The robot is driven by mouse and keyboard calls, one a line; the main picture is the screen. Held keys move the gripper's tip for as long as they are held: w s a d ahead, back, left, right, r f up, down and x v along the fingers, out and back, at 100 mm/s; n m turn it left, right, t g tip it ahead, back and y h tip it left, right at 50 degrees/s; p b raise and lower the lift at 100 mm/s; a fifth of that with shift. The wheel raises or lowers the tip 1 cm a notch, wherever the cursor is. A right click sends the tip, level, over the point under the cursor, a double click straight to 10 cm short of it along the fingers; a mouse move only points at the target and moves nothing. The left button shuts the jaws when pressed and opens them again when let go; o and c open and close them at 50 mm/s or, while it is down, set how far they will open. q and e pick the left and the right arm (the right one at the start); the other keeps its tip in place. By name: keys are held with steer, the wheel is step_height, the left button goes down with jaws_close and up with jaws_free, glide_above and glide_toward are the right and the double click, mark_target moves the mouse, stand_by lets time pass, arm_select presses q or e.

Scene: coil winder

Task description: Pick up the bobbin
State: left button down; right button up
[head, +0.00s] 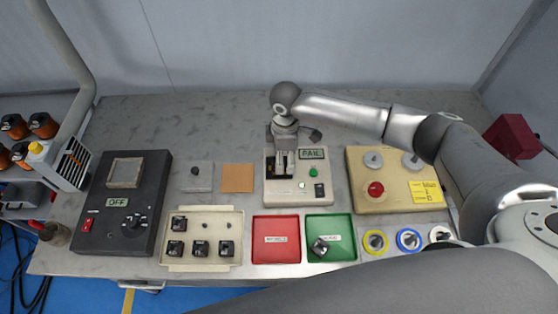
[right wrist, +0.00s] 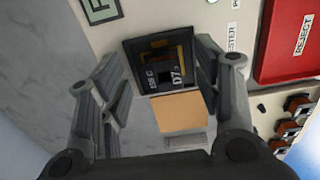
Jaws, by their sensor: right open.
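My right gripper (head: 284,165) is over the tester (head: 292,196), whose display reads FAIL. Other dark bobbins sit in the cream tray (head: 233,212), and one lies tilted in the green tray (head: 343,220). My left gripper is out of view.
The red tray (head: 276,254) labelled REJECT is empty, left of the green one. A black machine reading OFF (head: 117,202) stands left. A tan pad (head: 237,178) lies beside the tester.

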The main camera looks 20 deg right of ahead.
steer(key=shift+f, duration=0.55)
steer(key=shift+s+f, duration=0.1)
steer(key=shift+f, duration=0.45)
steer(key=shift+c, duration=1)
steer(key=c, duration=0.9)
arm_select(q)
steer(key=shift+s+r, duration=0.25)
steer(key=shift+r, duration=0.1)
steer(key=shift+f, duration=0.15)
arm_select(e)
steer(key=shift+r, duration=0.15)
